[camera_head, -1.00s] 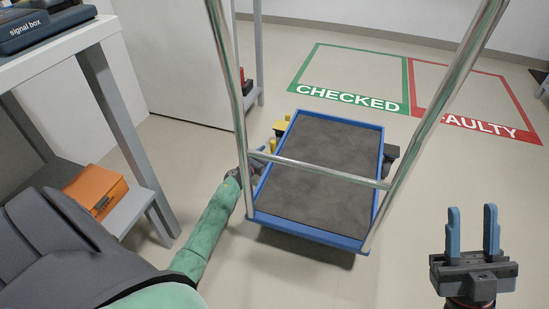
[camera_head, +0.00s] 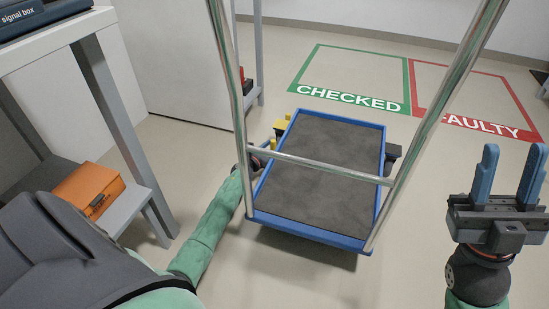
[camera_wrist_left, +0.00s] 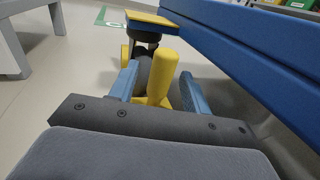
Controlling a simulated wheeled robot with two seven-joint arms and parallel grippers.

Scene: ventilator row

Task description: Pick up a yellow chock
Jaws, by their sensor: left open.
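A yellow chock (camera_wrist_left: 162,75) with an upright post handle stands on the floor beside the blue trolley in the left wrist view. Its handle also shows, small, in the head view (camera_head: 273,143). My left gripper (camera_wrist_left: 158,84) is open, one blue finger on each side of the handle; I cannot tell if they touch it. In the head view my left gripper is mostly hidden by the trolley's handle post and my arm. The chock's lower part is partly hidden by the gripper. My right gripper (camera_head: 510,165) is open and empty, fingers up, right of the trolley.
The blue trolley (camera_head: 310,233) has a dark deck and a tall metal push handle. A yellow-topped part (camera_wrist_left: 150,18) sits at its corner by a wheel. A table with an orange case (camera_head: 88,190) is at left. The CHECKED (camera_head: 350,98) and FAULTY (camera_head: 490,127) floor areas are clear.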

